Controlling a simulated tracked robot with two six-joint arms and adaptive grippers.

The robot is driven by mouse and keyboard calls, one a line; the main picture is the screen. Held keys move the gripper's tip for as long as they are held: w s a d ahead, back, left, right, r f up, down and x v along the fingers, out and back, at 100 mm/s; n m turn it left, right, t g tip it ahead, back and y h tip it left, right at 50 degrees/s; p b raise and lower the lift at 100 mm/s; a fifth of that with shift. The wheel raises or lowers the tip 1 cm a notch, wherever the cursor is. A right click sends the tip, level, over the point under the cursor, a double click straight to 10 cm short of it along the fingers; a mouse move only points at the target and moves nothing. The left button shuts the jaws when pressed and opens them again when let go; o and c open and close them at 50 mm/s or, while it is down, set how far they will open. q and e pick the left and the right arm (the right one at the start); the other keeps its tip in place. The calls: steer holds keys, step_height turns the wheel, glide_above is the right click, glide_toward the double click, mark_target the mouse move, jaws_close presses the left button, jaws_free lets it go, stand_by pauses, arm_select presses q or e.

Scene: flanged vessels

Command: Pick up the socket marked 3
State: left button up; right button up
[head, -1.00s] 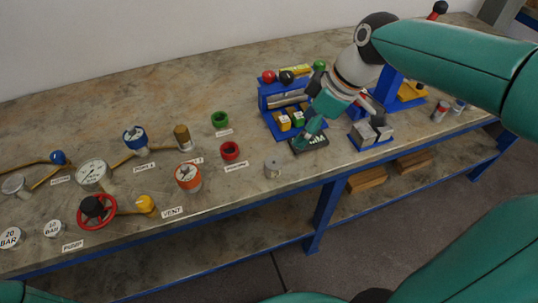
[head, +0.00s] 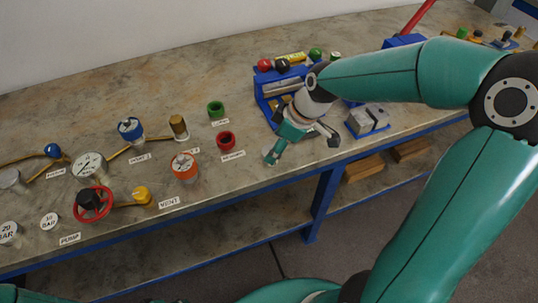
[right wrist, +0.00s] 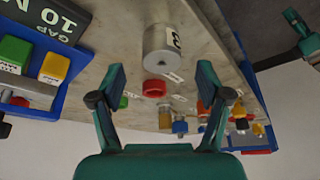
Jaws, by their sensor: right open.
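The socket marked 3 is a grey metal cylinder (right wrist: 168,48) with a dark 3 on a pale label. In the right wrist view it stands on the bench ahead of my right gripper (right wrist: 161,80), roughly centred between the fingertips and apart from them. My right gripper (head: 301,150) is open and empty over the bench's front part in the head view.
A red ring (head: 225,140) and a green ring (head: 216,109) stand left of the gripper. A black gauge block (right wrist: 52,18) lies beside the socket. Valves and gauges fill the left bench.

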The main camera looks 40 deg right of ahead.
steer(key=x, duration=0.4)
steer(key=shift+a+r, duration=0.1)
steer(key=shift+r, duration=0.1)
jaws_close()
steer(key=shift+r, duration=0.15)
